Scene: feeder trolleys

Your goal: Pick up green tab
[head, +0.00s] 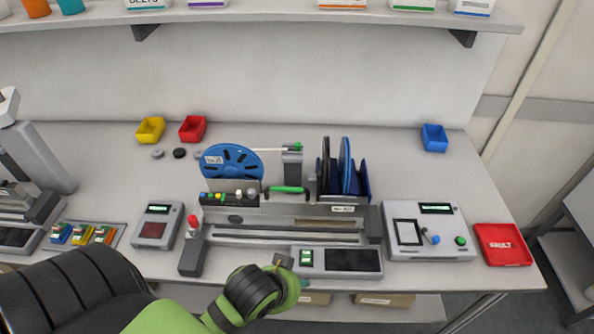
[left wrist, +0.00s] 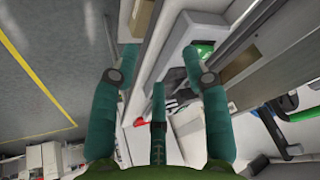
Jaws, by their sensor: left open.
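A green tab (head: 287,189), a short bright green bar, lies across the middle of the feeder fixture, below the blue reel. A green piece that looks like it also shows at the right of the left wrist view (left wrist: 297,115). My left gripper (head: 284,262) is at the front edge of the bench, in front of the fixture and apart from the green tab. In the left wrist view its teal fingers (left wrist: 158,58) are spread, with nothing held between them. My right gripper is in neither view.
The feeder fixture (head: 290,222) holds a blue reel (head: 232,160) and dark upright reels (head: 345,166). A grey display unit (head: 350,260) lies close beside my left gripper. A tester box (head: 424,246) and red tray (head: 502,244) stand at right.

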